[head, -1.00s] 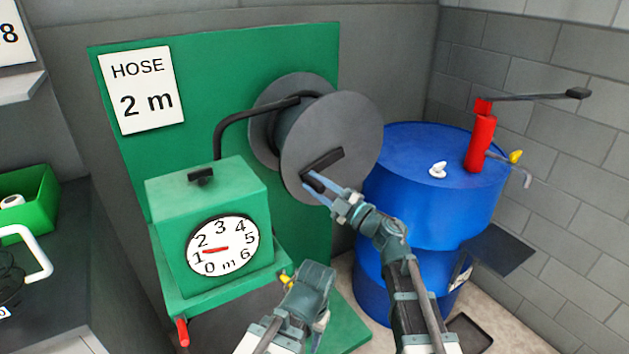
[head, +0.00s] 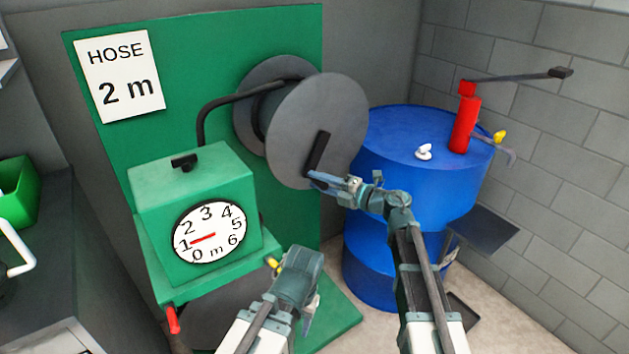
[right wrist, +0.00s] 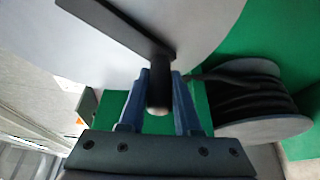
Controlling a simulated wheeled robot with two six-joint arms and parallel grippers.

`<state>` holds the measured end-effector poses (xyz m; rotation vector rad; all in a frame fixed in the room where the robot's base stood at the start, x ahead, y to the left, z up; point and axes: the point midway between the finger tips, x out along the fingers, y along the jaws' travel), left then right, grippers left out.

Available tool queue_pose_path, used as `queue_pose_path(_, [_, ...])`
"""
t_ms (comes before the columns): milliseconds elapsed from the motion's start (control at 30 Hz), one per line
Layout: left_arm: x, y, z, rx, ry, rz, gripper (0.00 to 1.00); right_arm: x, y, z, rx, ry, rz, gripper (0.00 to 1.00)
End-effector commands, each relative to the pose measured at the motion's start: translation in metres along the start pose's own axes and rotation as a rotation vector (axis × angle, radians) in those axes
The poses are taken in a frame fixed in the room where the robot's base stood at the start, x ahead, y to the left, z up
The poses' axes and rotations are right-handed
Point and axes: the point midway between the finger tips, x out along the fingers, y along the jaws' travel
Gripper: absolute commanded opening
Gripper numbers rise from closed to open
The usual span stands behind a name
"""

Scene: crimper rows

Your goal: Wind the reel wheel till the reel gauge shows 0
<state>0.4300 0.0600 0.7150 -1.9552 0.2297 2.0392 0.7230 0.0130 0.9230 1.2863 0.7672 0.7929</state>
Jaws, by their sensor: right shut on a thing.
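The reel wheel (head: 338,110) is a grey disc on the green panel with a black crank arm (head: 318,152) on its face. My right gripper (head: 315,180) is shut on the crank's handle near the disc's lower edge. In the right wrist view the dark handle (right wrist: 159,92) sits between the two blue fingers. The reel gauge (head: 209,250) is a white dial from 0 to 6 m on a green box; its red needle points at about 1. My left gripper (head: 311,312) hangs low in front of the box; its fingers are too unclear to judge.
A sign (head: 119,76) reads "HOSE 2 m". A black hose (head: 203,112) runs from the reel to the green box (head: 160,215). A blue drum (head: 400,190) with a red pump (head: 465,120) stands close to the right of the reel.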

Motion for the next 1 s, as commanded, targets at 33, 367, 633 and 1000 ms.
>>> queue_pose_path(33, [0.0022, 0.0002, -0.0002, 0.000, 0.000, 0.000, 0.47, -0.0010, -0.0029, 0.0027, 0.000, -0.002, -0.002, 0.00])
queue_pose_path(367, [0.0040, 0.0004, -0.0003, 0.000, 0.000, 0.000, 0.47, -0.0029, -0.0051, 0.0066, 0.003, -0.002, -0.001, 0.00])
queue_pose_path(633, [0.0039, 0.0004, -0.0003, 0.000, 0.000, 0.000, 0.47, -0.0030, -0.0049, 0.0069, 0.004, -0.002, 0.000, 0.00])
queue_pose_path(1000, [0.0037, 0.0003, -0.0002, 0.000, 0.000, 0.000, 0.47, -0.0027, -0.0046, 0.0066, 0.004, -0.002, 0.001, 0.62])
